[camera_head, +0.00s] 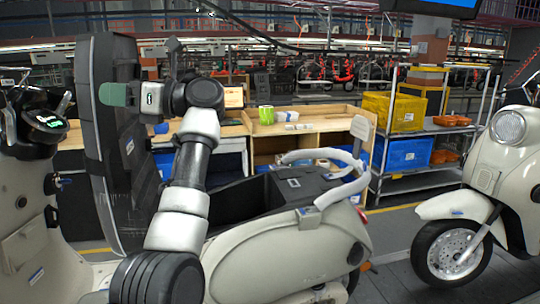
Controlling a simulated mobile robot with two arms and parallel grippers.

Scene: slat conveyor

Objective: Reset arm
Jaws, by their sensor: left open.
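My left arm rises from the bottom of the head view, and its left gripper (120,94) points left at the raised black seat (112,160) of a cream scooter (290,262). The gripper is open, with a green fingertip in front of the seat's upper part; I cannot tell whether it touches. The seat stands upright, and the black storage well (240,203) behind it is uncovered. My arm hides part of the seat and of the scooter body. My right gripper is not in view.
A second cream scooter (485,200) stands at the right on the dark slat floor. Behind are a wooden workbench (320,120) with a green item (266,115), and a rack with a yellow bin (394,111) and a blue bin (402,154). Grey grab rails (342,190) rise at the scooter's rear.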

